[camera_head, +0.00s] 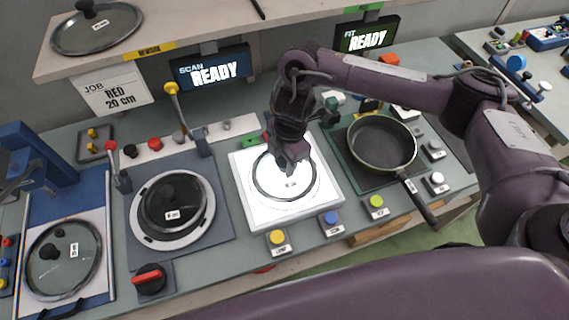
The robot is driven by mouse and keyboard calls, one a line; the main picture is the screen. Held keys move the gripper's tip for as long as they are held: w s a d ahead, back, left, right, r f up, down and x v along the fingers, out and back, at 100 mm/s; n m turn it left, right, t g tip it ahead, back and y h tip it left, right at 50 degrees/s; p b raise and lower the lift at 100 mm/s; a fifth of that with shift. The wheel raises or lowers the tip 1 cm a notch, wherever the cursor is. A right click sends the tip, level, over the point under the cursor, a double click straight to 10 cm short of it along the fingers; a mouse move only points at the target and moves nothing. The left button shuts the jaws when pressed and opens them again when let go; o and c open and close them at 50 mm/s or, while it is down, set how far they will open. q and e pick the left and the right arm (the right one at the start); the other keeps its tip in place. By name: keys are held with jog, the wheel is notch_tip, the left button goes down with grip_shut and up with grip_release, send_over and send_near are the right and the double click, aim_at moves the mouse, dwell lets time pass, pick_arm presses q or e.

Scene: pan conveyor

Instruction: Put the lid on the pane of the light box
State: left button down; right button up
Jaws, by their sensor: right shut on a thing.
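A glass lid (288,190) with a dark rim is over the bright white pane of the light box (256,213), in the middle of the bench. My right gripper (290,164) reaches down from above and is shut on the lid's knob, which the fingers hide. The lid looks level and lies within the pane's outline. I cannot tell whether its rim touches the pane or hovers just above it. My left gripper is not in view.
A frying pan (382,143) stands right of the light box, its handle toward the front edge. Left are a round station with a dark lid (171,203) and another glass lid (62,258). Coloured buttons (277,237) line the front. A shelf (215,22) spans the back.

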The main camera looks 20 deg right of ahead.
jog(key=shift+f, duration=0.7)
jog(key=o, duration=1.2)
jog(key=shift+f, duration=0.1)
jog(key=shift+w+r, duration=0.1)
jog(key=shift+r, duration=0.5)
jog(key=r, duration=0.3)
jog(key=d+r, duration=0.1)
jog(key=r, duration=0.3)
jog(key=r+p, duration=0.1)
jog(key=r, duration=0.3)
jog(key=shift+w+d, duration=0.1)
jog(key=shift+d, duration=0.1)
